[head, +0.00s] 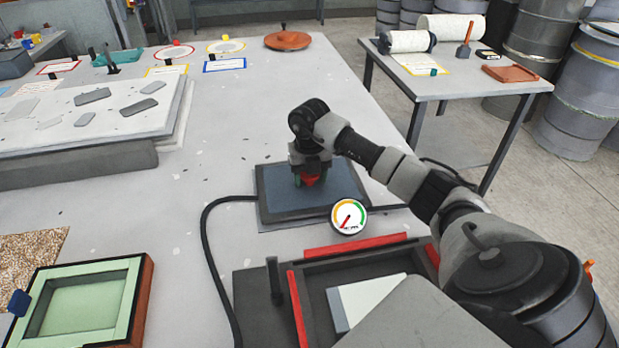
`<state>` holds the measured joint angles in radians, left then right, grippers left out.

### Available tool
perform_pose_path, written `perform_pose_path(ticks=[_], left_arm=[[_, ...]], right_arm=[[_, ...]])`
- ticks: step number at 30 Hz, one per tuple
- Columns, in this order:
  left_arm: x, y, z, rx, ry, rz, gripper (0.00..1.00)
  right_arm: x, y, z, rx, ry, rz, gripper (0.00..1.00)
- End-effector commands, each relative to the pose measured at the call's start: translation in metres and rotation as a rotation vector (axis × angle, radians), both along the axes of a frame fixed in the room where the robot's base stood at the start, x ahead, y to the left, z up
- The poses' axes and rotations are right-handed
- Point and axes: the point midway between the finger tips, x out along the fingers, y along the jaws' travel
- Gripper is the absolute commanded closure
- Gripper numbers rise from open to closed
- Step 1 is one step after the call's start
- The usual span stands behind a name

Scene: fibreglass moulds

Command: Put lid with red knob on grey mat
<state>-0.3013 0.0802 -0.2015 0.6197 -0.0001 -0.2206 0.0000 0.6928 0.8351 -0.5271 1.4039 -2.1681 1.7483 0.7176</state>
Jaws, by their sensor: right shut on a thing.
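My right gripper (311,177) points down in the middle of the table and is shut on a red knob (311,181). Below it is a flat blue-grey panel (275,204) with a dark frame. A thin paler grey edge (265,228) shows under its front. I cannot tell whether this panel is the lid itself or the grey mat, nor whether the knob's base touches it. The gripper hides the area around the knob. My left gripper is not in view.
A round gauge (349,216) stands at the panel's front, with a black hose (206,240) curving left. Nearer is a red-edged dark tray (298,310). A green mould (80,302) is front left, a pale slab (95,120) back left.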

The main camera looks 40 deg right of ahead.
Motion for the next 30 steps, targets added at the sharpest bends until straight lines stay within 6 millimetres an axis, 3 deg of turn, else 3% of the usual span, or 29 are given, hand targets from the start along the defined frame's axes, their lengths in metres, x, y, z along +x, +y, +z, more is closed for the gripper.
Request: perform_pose_path(ticks=[3,12,13,18,26,30], left_arm=[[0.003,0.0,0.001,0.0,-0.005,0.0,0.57],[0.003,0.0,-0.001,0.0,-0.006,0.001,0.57],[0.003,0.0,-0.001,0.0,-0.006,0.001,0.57],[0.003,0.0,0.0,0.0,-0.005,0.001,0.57],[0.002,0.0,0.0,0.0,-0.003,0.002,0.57],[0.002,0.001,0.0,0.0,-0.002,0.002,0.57]], right_arm=[[0.0,0.0,-0.009,0.002,-0.001,0.0,0.83],[0.0,0.0,-0.012,0.0,-0.002,0.0,0.83],[0.0,0.0,-0.013,0.0,0.0,0.0,0.44],[0.0,0.0,-0.012,0.0,0.0,0.0,0.2],[0.0,0.0,-0.011,0.0,0.0,0.0,0.2],[0.001,0.0,0.0,-0.001,-0.003,0.001,0.2]])
